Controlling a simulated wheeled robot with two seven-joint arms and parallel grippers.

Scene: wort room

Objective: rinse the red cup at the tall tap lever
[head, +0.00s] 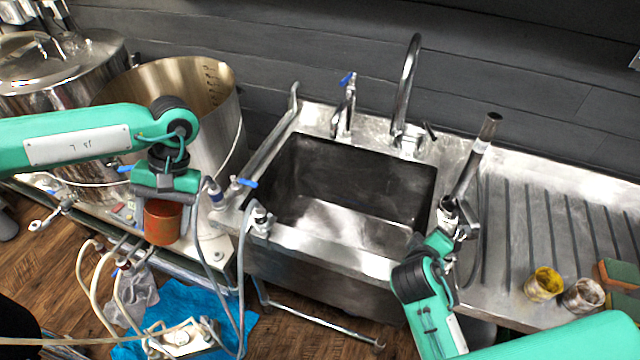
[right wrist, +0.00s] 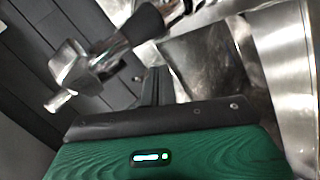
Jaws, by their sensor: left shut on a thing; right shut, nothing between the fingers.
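My left gripper (head: 164,200) is shut on the red cup (head: 163,224), which looks upright. It holds the cup in front of the big steel pot, left of the sink (head: 330,240). A tall gooseneck tap (head: 406,85) stands at the back of the sink, with a dark-tipped lever (head: 429,130) on its right. My right gripper (head: 458,228) is shut and empty by the sink's right edge, close to the foot of an upright metal tube (head: 474,160). In the right wrist view its dark fingers (right wrist: 155,88) show below a chrome fitting (right wrist: 85,72); whether they touch is unclear.
A smaller blue-handled tap (head: 345,105) stands behind the sink. Blue-handled valves and hoses (head: 225,195) lie between cup and sink. A yellow cup (head: 543,284), another small cup (head: 583,295) and sponges (head: 618,275) sit on the ribbed drainboard (head: 540,220). The basin looks empty.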

